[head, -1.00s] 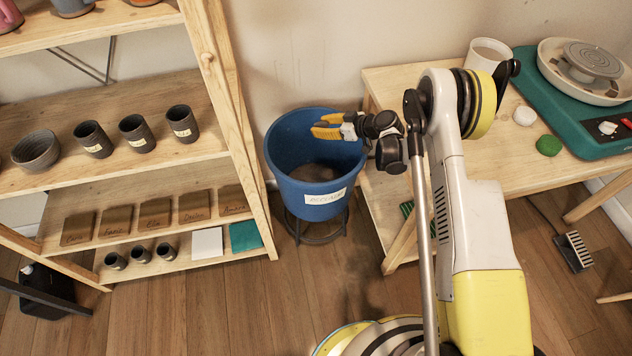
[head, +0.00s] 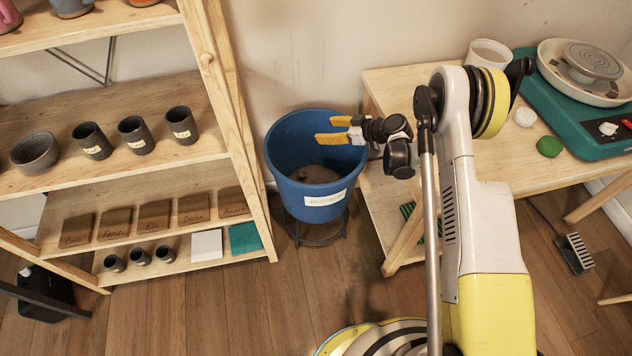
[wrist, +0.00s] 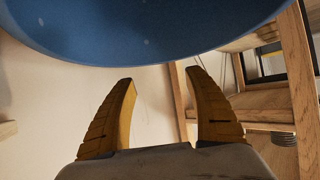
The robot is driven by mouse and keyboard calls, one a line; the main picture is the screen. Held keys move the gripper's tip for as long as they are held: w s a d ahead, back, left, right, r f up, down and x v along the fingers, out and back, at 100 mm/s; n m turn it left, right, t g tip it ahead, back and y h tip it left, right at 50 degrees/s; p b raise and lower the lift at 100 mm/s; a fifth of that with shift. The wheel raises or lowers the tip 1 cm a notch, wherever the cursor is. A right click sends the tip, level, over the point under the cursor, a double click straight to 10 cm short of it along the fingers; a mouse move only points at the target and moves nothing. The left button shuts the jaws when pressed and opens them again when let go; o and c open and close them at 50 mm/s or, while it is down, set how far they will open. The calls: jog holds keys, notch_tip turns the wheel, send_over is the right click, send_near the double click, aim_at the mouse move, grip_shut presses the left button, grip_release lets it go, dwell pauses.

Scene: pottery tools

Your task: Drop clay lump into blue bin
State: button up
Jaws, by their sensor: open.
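The blue bin (head: 290,188) stands on a dark stand between the shelf and the table, with a pale label on its front. Its inside shows a brownish-grey bottom or contents; I cannot tell whether a clay lump lies there. My gripper (head: 332,131) is open above the bin's opening at its right side, yellow fingers pointing left. In the wrist view its spread fingers (wrist: 162,80) hold nothing, and the blue bin (wrist: 150,28) fills the top. A small white lump (head: 524,116) and a green lump (head: 549,146) sit on the table.
A wooden shelf (head: 190,150) with dark cups, a bowl and name tiles stands left of the bin. The wooden table (head: 480,165) at right carries a pottery wheel (head: 590,65) and a white container (head: 489,52). A brush (head: 575,253) lies on the floor.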

jog(key=v, duration=0.9)
jog(key=shift+d, duration=0.1)
